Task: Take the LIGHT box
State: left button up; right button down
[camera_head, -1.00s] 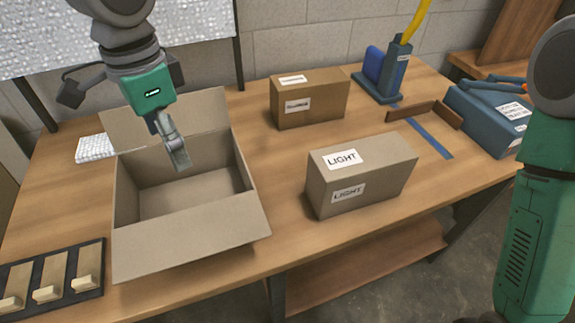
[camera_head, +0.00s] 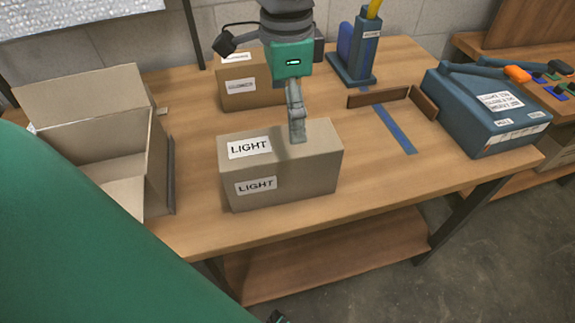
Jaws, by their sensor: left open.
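The LIGHT box (camera_head: 310,178) is a closed tan carton near the front of the table, with white LIGHT labels on its top and front. My left gripper (camera_head: 297,132) points down over the middle of the box's top. It is open and seen nearly edge-on, so its two fingers overlap. The fingertips look at or just above the top face; I cannot tell if they touch. My right gripper is not in view.
A second labelled carton (camera_head: 232,92) stands behind, partly hidden by my arm. An open empty box (camera_head: 120,172) is at left. A blue case (camera_head: 478,115), a blue holder (camera_head: 352,72) and low brown strips (camera_head: 378,96) are at right. Part of my green body covers the lower left.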

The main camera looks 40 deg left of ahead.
aim_at(277, 140)
pick_arm(q)
jog(key=f, duration=0.2)
jog(key=a+f, duration=0.1)
jog(key=f, duration=0.1)
jog(key=a+f+b, duration=0.1)
jog(key=f, duration=0.1)
jog(key=shift+s+f, duration=0.25)
jog(key=shift+f, duration=0.1)
jog(key=shift+w+f, duration=0.1)
jog(key=shift+f, duration=0.25)
jog(key=f, duration=0.2)
jog(key=d+f+b, duration=0.1)
jog(key=f, duration=0.1)
jog(key=shift+s+d+f, duration=0.1)
jog(key=shift+s+f, duration=0.1)
jog(key=shift+f, duration=0.05)
jog(key=shift+w+f, duration=0.1)
jog(key=shift+f, duration=0.1)
jog(key=shift+a, duration=0.6)
jog(key=shift+c, duration=0.8)
jog(key=c, duration=1.3)
jog(key=shift+s+d, duration=0.2)
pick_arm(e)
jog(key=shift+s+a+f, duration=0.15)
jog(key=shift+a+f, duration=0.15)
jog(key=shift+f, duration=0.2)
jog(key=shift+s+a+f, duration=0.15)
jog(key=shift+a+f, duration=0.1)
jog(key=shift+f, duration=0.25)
